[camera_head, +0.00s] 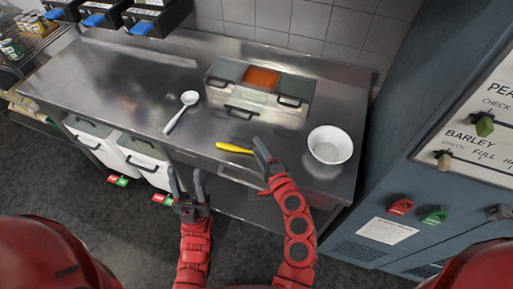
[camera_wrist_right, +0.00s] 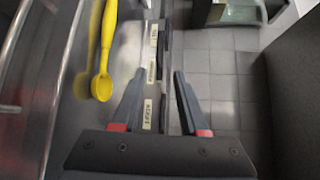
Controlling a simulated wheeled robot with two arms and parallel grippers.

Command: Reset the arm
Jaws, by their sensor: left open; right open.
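My left gripper (camera_head: 187,186) is open and empty in the head view, raised in front of the counter's front edge. My right gripper (camera_head: 266,158) is near the counter's front edge, just right of a yellow spoon (camera_head: 233,148) lying on the steel counter (camera_head: 140,75). In the right wrist view my right gripper (camera_wrist_right: 158,92) shows two spread black fingers with nothing between them. The yellow spoon (camera_wrist_right: 102,85) lies to the left of those fingers there, apart from them.
A white bowl (camera_head: 330,146) stands on the counter right of my right gripper. A white ladle (camera_head: 180,112) lies further left. A lidded container unit (camera_head: 262,90) stands at the back. A blue-grey dispenser cabinet (camera_head: 400,130) borders the right side. The counter's left part is clear.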

